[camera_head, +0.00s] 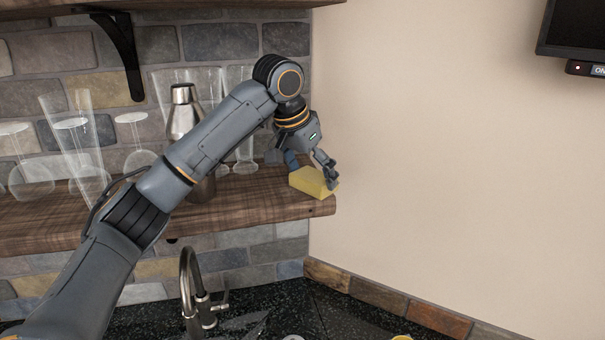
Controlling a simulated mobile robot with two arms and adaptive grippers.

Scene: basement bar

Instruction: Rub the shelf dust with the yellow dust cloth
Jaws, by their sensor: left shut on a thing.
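The yellow dust cloth (312,182) is a folded block at the right end of the wooden shelf (235,204). My left gripper (318,172) reaches down over the shelf from the left and is shut on the cloth. The cloth is at the level of the shelf top, close to the front right corner. I cannot tell whether it presses on the wood. No dust can be made out; the cloth, gripper and arm cover part of the shelf. My right gripper is not in view.
A metal shaker (184,110) and several clear glasses (77,135) stand on the shelf, partly behind my left arm. An upper shelf with a black bracket (126,50) is above. Below are a faucet (196,290) and a dark counter (345,318).

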